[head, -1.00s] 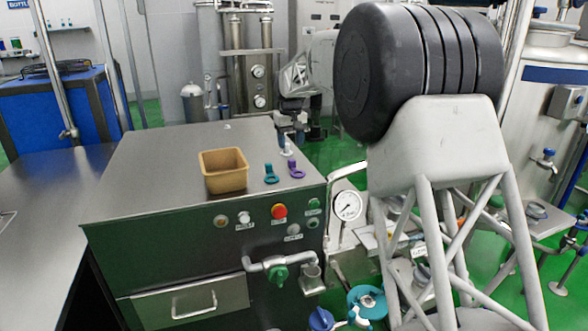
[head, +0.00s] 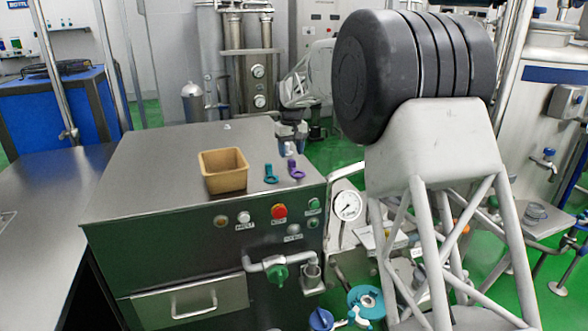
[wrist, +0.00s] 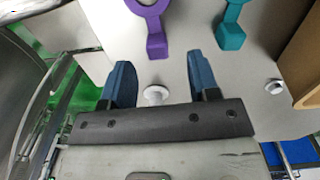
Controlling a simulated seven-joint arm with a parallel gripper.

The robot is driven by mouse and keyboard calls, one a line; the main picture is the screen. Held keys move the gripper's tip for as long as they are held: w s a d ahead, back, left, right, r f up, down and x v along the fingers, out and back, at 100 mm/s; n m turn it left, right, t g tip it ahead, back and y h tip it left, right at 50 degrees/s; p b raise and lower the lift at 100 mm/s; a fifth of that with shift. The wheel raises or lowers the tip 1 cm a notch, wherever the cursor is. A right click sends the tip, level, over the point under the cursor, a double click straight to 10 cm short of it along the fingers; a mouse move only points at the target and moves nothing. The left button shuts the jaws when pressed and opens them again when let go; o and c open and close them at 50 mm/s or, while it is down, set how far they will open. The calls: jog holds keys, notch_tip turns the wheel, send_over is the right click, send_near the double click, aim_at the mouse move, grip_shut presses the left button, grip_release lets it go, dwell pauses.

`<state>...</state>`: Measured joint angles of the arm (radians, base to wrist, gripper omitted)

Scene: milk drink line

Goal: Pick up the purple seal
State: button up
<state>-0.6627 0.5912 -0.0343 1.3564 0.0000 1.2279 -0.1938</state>
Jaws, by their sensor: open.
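The purple seal (head: 296,170) lies on the steel machine top near its right edge, just right of a teal seal (head: 270,173). In the wrist view the purple seal (wrist: 155,35) shows a ring and a stem ending in a block, with its ring cut off by the top edge. My gripper (wrist: 120,75) is open, with two blue fingers apart and nothing held between them. The purple seal lies beyond the fingertips, apart from them. In the head view my gripper (head: 291,142) hangs at the back right corner of the machine top, behind the purple seal.
A tan open box (head: 223,181) stands left of the seals. A small white knob (wrist: 156,94) appears between my fingers in the wrist view. Buttons and a red knob (head: 279,211) sit on the machine's front. The machine top left of the box is clear.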

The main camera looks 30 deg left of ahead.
aim_at(292, 160)
jog(key=shift+w+d+f, duration=0.1)
jog(key=shift+f, duration=1.05)
jog(key=shift+w+f, duration=0.1)
jog(key=shift+f, duration=1.05)
grip_shut()
